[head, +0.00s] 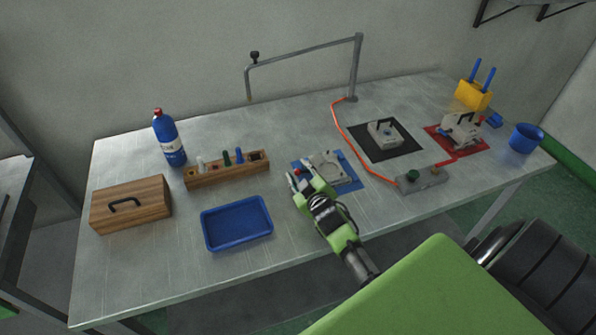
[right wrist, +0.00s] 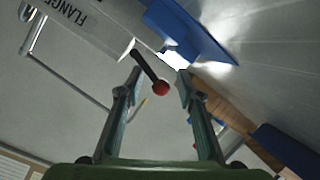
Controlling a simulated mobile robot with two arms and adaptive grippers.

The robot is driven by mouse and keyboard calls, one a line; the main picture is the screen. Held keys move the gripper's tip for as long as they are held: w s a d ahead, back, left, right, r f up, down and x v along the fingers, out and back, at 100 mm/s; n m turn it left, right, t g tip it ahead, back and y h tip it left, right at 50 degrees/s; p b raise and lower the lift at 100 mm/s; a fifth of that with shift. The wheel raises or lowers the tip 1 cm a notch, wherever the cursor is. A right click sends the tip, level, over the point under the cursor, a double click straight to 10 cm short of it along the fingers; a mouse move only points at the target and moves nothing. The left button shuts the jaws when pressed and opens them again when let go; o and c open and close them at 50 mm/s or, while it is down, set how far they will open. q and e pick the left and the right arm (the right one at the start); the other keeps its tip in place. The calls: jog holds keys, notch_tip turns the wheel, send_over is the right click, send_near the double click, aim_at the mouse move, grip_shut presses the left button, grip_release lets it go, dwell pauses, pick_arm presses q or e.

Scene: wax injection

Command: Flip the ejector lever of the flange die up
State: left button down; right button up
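The flange die (head: 328,167) is a light grey block on a blue mat (head: 352,184) in the middle of the table. In the right wrist view its side (right wrist: 85,22) reads "FLANGE". Its ejector lever (right wrist: 148,68), a dark rod with a red ball end, sticks out from the block. My right gripper (head: 299,179) is at the die's left side. In the right wrist view my right gripper (right wrist: 159,82) is open, with the red ball between its fingers and a gap on each side. My left gripper is not in view.
A blue tray (head: 237,246) and a wooden rack (head: 228,173) stand left of the die. A grey control box (head: 423,180) is close on its right. Other dies stand on a black mat (head: 362,153) and a red mat (head: 480,145). A metal frame (head: 310,48) rises behind.

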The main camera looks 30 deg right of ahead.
jog(key=shift+r, duration=0.15)
jog(key=shift+s, duration=0.15)
jog(key=v, duration=1.1)
jog(key=shift+s+a+r, duration=0.1)
jog(key=shift+s, duration=0.2)
